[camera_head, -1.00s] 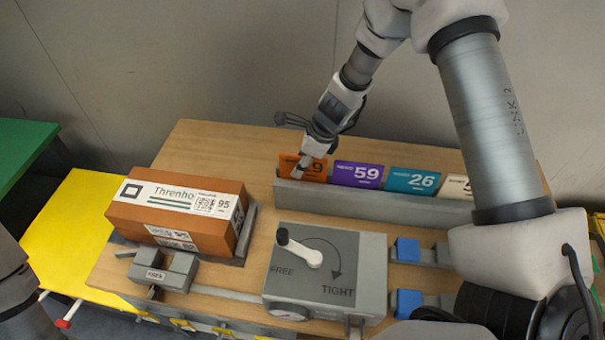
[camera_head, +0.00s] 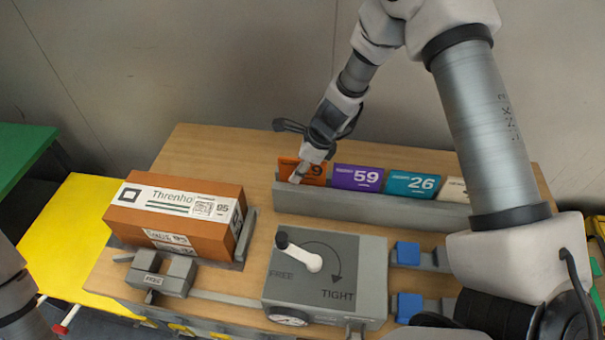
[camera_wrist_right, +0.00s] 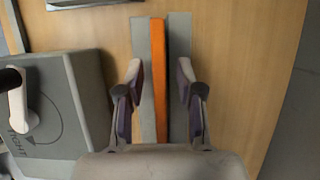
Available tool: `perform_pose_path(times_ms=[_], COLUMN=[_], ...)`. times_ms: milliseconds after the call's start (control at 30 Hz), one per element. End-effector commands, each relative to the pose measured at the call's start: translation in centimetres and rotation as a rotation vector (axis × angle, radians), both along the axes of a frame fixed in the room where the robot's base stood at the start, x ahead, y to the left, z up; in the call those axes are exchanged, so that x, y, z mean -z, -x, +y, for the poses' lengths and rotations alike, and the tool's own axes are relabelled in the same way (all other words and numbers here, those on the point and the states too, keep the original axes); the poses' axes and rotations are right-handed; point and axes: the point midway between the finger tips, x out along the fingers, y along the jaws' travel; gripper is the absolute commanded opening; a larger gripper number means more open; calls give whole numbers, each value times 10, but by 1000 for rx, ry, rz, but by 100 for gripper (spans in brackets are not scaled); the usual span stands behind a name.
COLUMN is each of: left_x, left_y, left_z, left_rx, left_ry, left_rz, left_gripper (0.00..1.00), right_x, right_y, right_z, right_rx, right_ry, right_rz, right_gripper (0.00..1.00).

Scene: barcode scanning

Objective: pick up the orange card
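The orange card (camera_head: 314,173) stands upright at the left end of a grey slotted rack (camera_head: 370,208), its number partly hidden by my right gripper. My right gripper (camera_head: 299,174) is over that end of the rack. In the right wrist view, its two fingers (camera_wrist_right: 160,82) are apart, one on each side of the orange card (camera_wrist_right: 159,55), with gaps showing between fingers and card. The card is still in the rack. My left gripper is out of view; only part of my left arm shows at the left edge.
A purple card (camera_head: 357,178), a teal card (camera_head: 411,185) and a white card (camera_head: 454,189) stand to the right in the rack. A brown box (camera_head: 175,212) and a grey clamp unit with a lever (camera_head: 325,272) are in front.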

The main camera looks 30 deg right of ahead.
Motion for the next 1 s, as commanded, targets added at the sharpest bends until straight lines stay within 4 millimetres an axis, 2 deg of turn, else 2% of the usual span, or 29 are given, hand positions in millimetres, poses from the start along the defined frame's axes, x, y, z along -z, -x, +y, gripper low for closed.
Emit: perform_pose_path(times_ms=[33,67,100,467,633,767,1000], left_x=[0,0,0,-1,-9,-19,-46], left_y=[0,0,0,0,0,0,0], left_z=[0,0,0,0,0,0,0], left_rx=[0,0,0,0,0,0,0], left_ry=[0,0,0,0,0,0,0], left_rz=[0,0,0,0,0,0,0], left_gripper=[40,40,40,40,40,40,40], right_x=[0,0,0,-1,-12,-35,-99], right_y=[0,0,0,0,0,0,-1], right_z=[0,0,0,0,0,0,0], right_rx=[0,0,0,0,0,-1,-2], right_ry=[0,0,0,0,-1,-1,0], right_rz=[0,0,0,0,-1,-2,-5], right_gripper=[14,3,0,0,0,0,0])
